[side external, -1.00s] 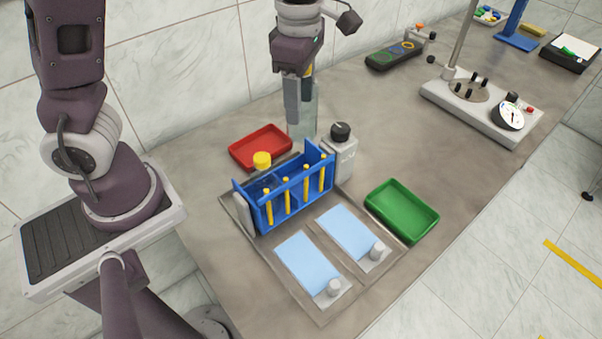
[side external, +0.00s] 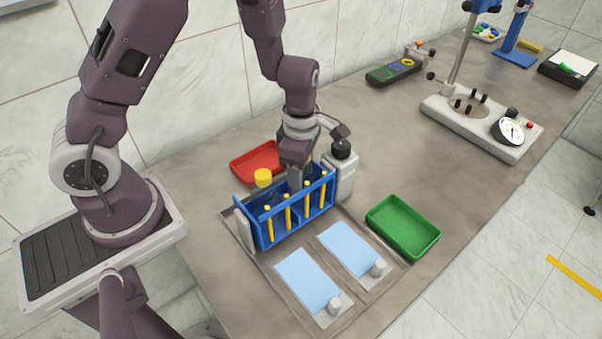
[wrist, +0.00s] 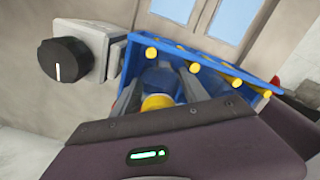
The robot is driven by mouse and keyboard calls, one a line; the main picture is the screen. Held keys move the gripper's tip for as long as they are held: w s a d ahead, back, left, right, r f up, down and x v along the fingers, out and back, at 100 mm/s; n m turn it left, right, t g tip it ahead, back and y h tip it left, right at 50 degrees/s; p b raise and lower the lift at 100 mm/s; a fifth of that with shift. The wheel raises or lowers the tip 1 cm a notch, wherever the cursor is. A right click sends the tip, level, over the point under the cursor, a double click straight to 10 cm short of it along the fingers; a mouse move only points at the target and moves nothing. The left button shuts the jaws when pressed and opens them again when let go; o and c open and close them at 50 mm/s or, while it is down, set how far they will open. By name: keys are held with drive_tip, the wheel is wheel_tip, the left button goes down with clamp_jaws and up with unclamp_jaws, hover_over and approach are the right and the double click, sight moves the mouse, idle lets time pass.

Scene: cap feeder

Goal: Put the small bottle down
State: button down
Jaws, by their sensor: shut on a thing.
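My gripper (side external: 299,178) points down into the right-hand part of the blue rack (side external: 262,236). In the wrist view its two fingers (wrist: 160,90) stand on either side of a yellow cap (wrist: 157,102), shut on the small bottle. The bottle's body is mostly hidden by the rack, the fingers and the cap. I cannot tell whether its base touches the rack floor.
A grey unit with a black knob (side external: 341,150) stands close by the rack's right end. A red tray (side external: 257,166) is behind, a green tray (side external: 402,226) to the right. Two light-blue pads (side external: 308,280) lie in front. Several yellow rods (side external: 287,212) line the rack's front.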

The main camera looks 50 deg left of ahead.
drive_tip(key=c, duration=0.9)
unclamp_jaws()
drive_tip(key=shift+o, duration=0.2)
wheel_tip(320, 180, up, 11)
drive_tip(key=shift+r, duration=0.15)
drive_tip(key=shift+s+r, duration=0.1)
drive_tip(key=shift+r, duration=0.6)
drive_tip(key=s+r+m+t, duration=0.2)
drive_tip(key=s+r+m, duration=0.4)
drive_tip(key=s+m, duration=0.3)
drive_tip(key=s+r+m+t, duration=0.3)
drive_tip(key=s+r+m, duration=0.4)
drive_tip(key=m, duration=0.8)
drive_tip(key=shift+s+a+t, duration=0.3)
drive_tip(key=shift+s, duration=0.6)
